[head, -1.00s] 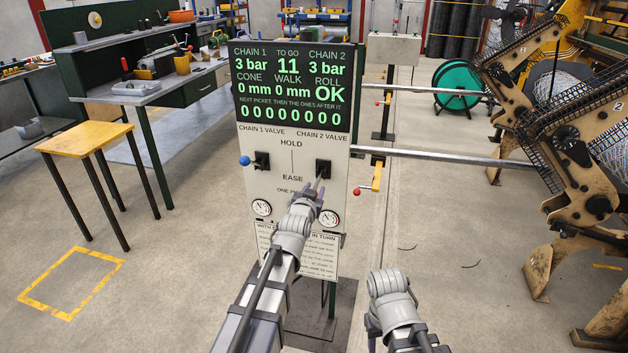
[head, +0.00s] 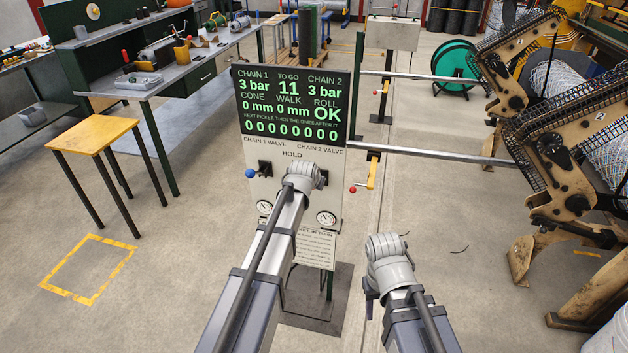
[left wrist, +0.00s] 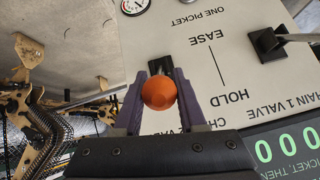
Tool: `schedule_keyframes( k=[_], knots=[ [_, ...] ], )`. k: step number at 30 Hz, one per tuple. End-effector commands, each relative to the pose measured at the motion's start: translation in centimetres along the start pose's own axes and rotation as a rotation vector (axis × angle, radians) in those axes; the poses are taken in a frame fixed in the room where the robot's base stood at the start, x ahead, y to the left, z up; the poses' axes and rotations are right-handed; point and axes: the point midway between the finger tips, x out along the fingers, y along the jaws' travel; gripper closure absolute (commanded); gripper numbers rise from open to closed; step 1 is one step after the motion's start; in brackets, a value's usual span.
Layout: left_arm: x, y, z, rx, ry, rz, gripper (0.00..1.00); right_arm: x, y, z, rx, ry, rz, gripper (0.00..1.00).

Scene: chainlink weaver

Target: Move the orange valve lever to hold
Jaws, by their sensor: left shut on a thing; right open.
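The orange lever knob (left wrist: 159,92) sits between the purple fingers of my left gripper (left wrist: 158,86) in the left wrist view. The gripper is shut on it. The black lever base (left wrist: 170,67) shows just behind the knob, on the chain 2 side of the valve panel (head: 262,158). HOLD and EASE are printed beside it, upside down in that view. The lever's exact angle is hard to tell. In the head view my left wrist hides this lever. My right gripper (head: 369,304) is low, right of the panel, apart from it; its fingers are mostly hidden.
The blue-knobbed lever (head: 251,173) is on the panel's left side. A red-knobbed handle (head: 353,189) is right of the panel. A yellow-topped stool (head: 94,135) and a workbench (head: 165,80) are at left. Tan machinery (head: 550,150) stands at right. Floor between is open.

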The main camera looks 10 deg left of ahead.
Motion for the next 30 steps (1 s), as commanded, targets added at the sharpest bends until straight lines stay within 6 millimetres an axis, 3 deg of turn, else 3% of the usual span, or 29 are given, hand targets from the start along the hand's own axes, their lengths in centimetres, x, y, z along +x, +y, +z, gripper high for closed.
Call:
schedule_keyframes(
  k=[18,19,26,30],
  knots=[
    [-0.01,-0.13,-0.50,0.002,-0.033,0.006,1.00,-0.85,0.08,0.05,0.000,0.000,0.000,0.50],
    [-0.01,-0.13,-0.51,0.002,-0.032,0.006,0.58,-0.85,0.08,0.05,0.000,0.000,0.000,0.50],
    [-0.04,-0.11,-0.44,0.001,-0.034,0.006,0.33,-0.85,0.08,0.05,0.000,0.000,0.000,0.50],
    [-0.06,-0.09,-0.40,0.001,-0.034,0.007,0.33,-0.84,0.08,0.05,0.000,0.000,0.000,0.50]
  ],
)
